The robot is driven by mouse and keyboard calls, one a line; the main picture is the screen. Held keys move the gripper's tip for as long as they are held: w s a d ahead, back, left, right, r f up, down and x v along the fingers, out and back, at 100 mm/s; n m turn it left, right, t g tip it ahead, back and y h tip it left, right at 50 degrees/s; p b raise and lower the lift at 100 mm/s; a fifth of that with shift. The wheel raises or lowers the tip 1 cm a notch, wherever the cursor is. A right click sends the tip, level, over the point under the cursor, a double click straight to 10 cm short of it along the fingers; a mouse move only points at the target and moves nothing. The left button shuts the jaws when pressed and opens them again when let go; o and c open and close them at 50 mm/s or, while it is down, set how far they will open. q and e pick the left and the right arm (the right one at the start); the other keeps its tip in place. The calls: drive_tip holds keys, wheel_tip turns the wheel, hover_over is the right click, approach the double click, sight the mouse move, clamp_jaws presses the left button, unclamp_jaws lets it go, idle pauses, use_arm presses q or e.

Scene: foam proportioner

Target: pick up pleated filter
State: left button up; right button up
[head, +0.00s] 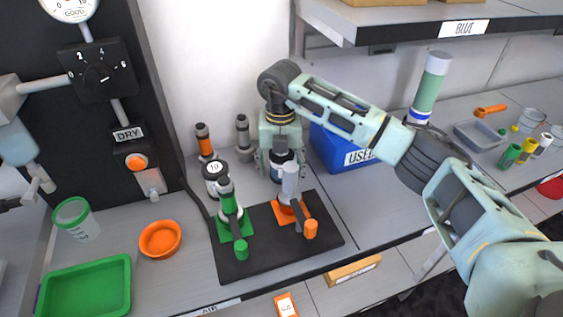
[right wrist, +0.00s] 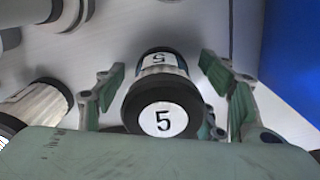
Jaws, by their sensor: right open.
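No pleats can be made out, so I cannot tell for sure which canister is the pleated filter. A canister with a black cap marked 5 (right wrist: 162,118) stands between the fingers of my right gripper (right wrist: 160,88). The fingers are open on both sides of it, with a gap visible on the right. In the head view my right gripper (head: 280,166) points down at the back of the bench and partly hides this canister. A similar canister marked 10 (head: 214,178) stands to its left. My left gripper is not in view.
A black mat (head: 275,250) with green and orange valve fittings lies in front. A blue bin (head: 333,148) stands close on the right. An orange bowl (head: 160,239) and green tray (head: 87,288) are at left.

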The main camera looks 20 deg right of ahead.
drive_tip(key=shift+c, duration=0.5)
drive_tip(key=c, duration=1.1)
drive_tip(key=shift+c, duration=0.4)
